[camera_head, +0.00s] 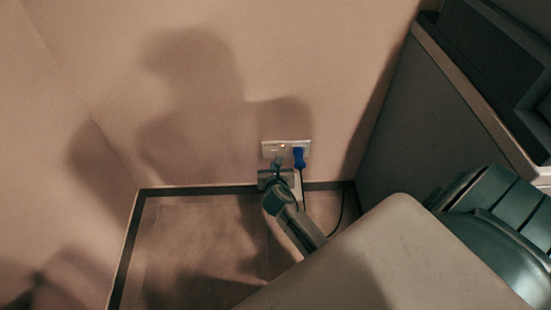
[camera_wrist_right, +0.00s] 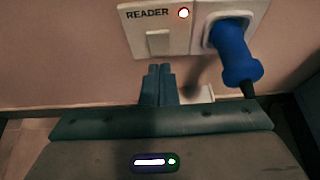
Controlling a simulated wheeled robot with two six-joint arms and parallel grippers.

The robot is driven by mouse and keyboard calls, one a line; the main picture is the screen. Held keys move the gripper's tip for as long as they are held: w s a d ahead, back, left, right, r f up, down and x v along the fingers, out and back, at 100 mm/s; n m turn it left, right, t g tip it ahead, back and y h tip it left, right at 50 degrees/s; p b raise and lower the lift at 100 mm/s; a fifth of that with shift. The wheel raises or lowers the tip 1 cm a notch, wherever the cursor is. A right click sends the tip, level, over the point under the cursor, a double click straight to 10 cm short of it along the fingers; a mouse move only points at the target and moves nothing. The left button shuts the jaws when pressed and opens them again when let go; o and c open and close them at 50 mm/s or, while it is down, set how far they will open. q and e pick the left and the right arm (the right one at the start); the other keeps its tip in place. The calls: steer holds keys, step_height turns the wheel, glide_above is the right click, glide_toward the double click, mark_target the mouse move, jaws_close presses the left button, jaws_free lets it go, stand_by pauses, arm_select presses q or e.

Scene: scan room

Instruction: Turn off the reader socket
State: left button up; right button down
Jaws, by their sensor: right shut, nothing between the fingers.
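The reader socket (camera_head: 286,149) is a white wall plate low on the wall in the head view. My left gripper is not in view.
A dark cable (camera_head: 341,214) runs down to the floor right of the socket. A grey cabinet (camera_head: 411,125) stands to the right. Dark skirting (camera_head: 205,190) runs along the wall base. The floor (camera_head: 195,245) to the left is clear.

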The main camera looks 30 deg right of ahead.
mark_target(274, 153)
steer(key=shift+w+d+r+b, duration=0.15)
steer(key=shift+w+d+b, duration=0.35)
steer(key=shift+w, duration=0.55)
steer(key=shift+w+d+r, duration=0.15)
steer(key=shift+w+d, duration=0.2)
steer(key=shift+w+d+r+p, duration=0.15)
steer(key=shift+r+p, duration=0.2)
steer(key=shift+p, duration=0.6)
steer(key=shift+f, duration=0.25)
steer(key=shift+r+p, duration=0.85)
steer(key=shift+p, duration=0.25)
